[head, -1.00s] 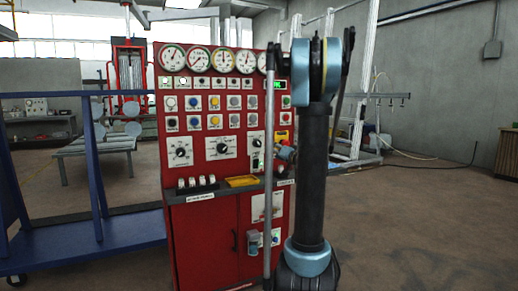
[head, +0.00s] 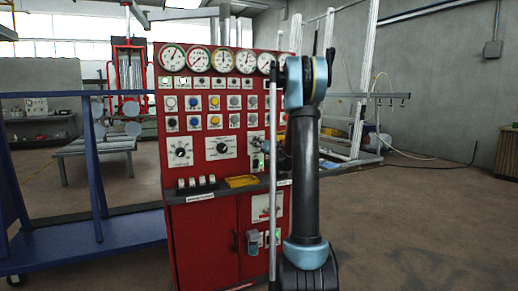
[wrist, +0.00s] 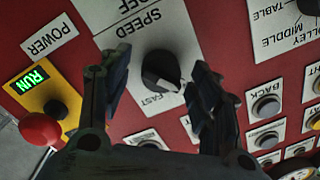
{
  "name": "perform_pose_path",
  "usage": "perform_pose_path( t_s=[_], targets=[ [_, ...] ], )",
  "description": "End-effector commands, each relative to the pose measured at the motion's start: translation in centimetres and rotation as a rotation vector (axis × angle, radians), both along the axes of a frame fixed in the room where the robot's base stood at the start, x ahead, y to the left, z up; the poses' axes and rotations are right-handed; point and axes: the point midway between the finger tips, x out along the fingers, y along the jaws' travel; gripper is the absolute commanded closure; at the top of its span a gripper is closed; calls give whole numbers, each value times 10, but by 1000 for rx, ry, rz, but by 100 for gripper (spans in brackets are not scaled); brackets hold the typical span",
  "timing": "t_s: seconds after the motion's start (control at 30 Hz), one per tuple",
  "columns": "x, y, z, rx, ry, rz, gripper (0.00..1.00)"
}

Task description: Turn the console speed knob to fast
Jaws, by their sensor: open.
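The black speed knob (wrist: 158,76) sits on a white plate marked SPEED (wrist: 128,30) in the wrist view. The plate looks roughly upside down there. The knob's pale pointer mark faces the lower right, to the right of the word FAST. My gripper (wrist: 162,70) is open, with one dark finger on each side of the knob. I cannot tell whether either finger touches it. In the head view the red console (head: 212,230) stands left of my arm, which hides part of its right side and most of the gripper.
A yellow box with a red button (wrist: 40,129) and a lit RUN display is left of the knob in the wrist view. Grey buttons (wrist: 267,107) lie to the right. A blue frame (head: 95,180) stands left of the console. Floor on the right is open.

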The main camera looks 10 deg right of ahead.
Motion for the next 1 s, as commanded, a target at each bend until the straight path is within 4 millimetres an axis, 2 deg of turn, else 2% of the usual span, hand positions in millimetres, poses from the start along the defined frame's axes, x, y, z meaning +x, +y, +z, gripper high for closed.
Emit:
perform_pose_path(
  t_s=[0.37,0.4,0.6,1.0],
  targets=[
    [6,3,0,0,-1,1,43],
    [6,3,0,0,0,0,46],
    [6,2,0,0,0,0,87],
    [6,2,-1,43,15,-1,87]
  ],
)
